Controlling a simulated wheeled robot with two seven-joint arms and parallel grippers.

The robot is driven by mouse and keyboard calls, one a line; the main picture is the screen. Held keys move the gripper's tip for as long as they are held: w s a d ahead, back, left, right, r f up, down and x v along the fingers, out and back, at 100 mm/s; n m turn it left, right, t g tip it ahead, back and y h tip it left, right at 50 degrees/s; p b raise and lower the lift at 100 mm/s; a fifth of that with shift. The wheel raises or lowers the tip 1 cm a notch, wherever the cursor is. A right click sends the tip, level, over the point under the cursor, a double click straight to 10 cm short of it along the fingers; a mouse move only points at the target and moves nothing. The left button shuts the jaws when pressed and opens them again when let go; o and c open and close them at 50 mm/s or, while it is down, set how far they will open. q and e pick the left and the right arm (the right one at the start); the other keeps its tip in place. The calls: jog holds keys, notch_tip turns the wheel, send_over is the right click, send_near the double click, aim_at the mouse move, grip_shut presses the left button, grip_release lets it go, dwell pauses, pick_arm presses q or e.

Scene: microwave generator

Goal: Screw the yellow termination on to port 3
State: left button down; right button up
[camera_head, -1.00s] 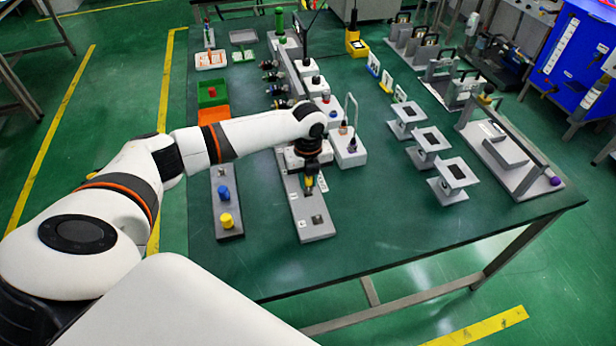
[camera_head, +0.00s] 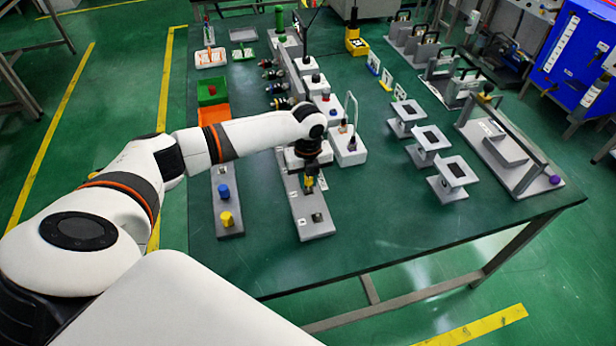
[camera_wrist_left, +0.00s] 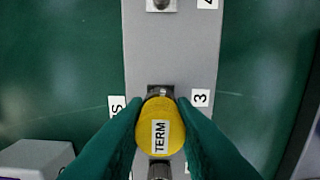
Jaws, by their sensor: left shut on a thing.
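My left gripper (camera_head: 309,187) is shut on the yellow termination (camera_wrist_left: 162,128), a round cap with a white TERM label. In the left wrist view the cap lies between my two green fingers, over the grey port plate (camera_wrist_left: 190,55). Port 3's label (camera_wrist_left: 200,98) is just right of the cap, and a dark metal connector part (camera_wrist_left: 160,91) shows at the cap's upper edge. The cap hides most of the port, so I cannot tell whether they are threaded together. Port 4's connector (camera_wrist_left: 160,4) is bare at the top. My right gripper is out of view.
A grey strip with a blue cap (camera_head: 223,191) and a yellow cap (camera_head: 226,218) lies left of the port plate. A white box with a wire handle (camera_head: 350,150) stands right of my gripper. Small grey stands (camera_head: 450,185) are farther right. The front table area is clear.

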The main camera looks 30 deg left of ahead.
pick_arm(q)
jog(key=shift+f, duration=0.25)
jog(key=c, duration=1.1)
grip_release()
jog(key=shift+c, duration=0.2)
notch_tip(320, 180, up, 12)
jog(key=shift+b, duration=0.45)
